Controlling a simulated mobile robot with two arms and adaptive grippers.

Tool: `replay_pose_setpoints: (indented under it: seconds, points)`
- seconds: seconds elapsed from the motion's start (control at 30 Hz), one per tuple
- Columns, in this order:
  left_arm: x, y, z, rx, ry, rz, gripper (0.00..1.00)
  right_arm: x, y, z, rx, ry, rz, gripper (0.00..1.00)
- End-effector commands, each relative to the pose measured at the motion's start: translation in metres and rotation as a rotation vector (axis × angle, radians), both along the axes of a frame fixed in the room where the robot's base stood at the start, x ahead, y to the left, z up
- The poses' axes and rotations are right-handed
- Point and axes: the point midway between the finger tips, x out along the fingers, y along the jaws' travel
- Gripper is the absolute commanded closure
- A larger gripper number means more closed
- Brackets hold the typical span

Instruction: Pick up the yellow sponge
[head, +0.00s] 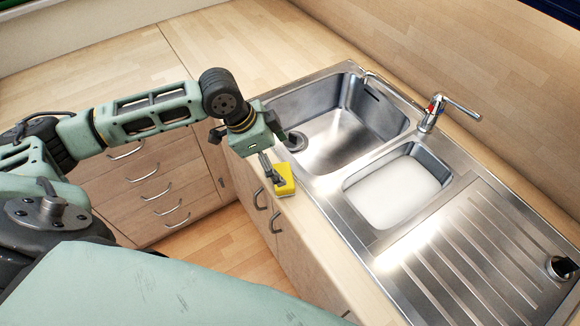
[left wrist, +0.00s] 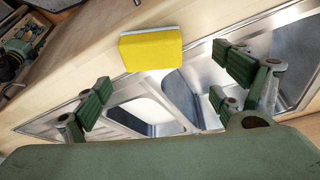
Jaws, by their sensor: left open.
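The yellow sponge (head: 286,180) lies on the narrow wooden counter strip in front of the sink in the head view. In the left wrist view the sponge (left wrist: 151,50) shows as a yellow block with a pale edge, beyond the fingertips and roughly between the two sides of the gripper. My left gripper (head: 270,172) is beside the sponge, over the counter's front edge, and partly covers the sponge's left side. Its fingers (left wrist: 160,88) are spread apart with nothing between them. I cannot tell whether a finger touches the sponge. My right gripper is in neither view.
The steel sink (head: 345,125) with a large basin, a small basin and a ribbed drainboard (head: 480,240) lies right of the sponge. A tap (head: 440,110) rises at its back edge. Cabinet doors with handles (head: 262,199) are below the counter edge. The counter at the back left is clear.

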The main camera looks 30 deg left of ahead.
Motion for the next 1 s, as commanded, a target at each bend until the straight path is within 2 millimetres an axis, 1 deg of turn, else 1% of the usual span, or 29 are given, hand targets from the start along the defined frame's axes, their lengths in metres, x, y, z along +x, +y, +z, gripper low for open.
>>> replay_pose_setpoints:
  seconds: [0.07,0.23,0.3,0.33,0.4,0.47,0.6,0.7,0.77,0.87,1.0]
  points:
    - [0.001,-0.004,-0.009,-0.001,0.005,-0.001,0.12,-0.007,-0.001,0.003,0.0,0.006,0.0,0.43]
    - [0.004,-0.009,-0.026,0.0,0.003,-0.001,0.12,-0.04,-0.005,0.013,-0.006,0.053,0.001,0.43]
    - [0.006,-0.011,-0.037,-0.001,0.004,-0.001,0.12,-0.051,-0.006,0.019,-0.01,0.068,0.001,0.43]
    - [0.006,-0.012,-0.042,-0.001,0.004,-0.001,0.12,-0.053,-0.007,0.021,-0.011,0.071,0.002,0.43]
    - [0.009,-0.015,-0.052,-0.002,0.002,-0.001,0.12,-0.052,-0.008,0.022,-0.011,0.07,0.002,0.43]
    - [0.011,-0.017,-0.058,-0.001,0.001,-0.002,0.12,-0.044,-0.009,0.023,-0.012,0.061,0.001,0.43]
    - [0.012,-0.017,-0.064,0.001,0.0,-0.002,0.12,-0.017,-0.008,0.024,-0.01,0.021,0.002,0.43]
    - [0.012,-0.017,-0.064,0.001,0.0,-0.002,0.12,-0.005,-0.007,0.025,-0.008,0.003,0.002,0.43]
    - [0.012,-0.017,-0.064,0.001,0.0,-0.002,0.12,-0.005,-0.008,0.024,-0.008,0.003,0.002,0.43]
    - [0.012,-0.017,-0.064,0.001,0.0,-0.002,0.2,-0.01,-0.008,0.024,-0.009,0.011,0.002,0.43]
    - [0.012,-0.017,-0.064,0.001,0.0,-0.002,0.33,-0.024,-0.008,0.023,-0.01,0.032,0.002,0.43]
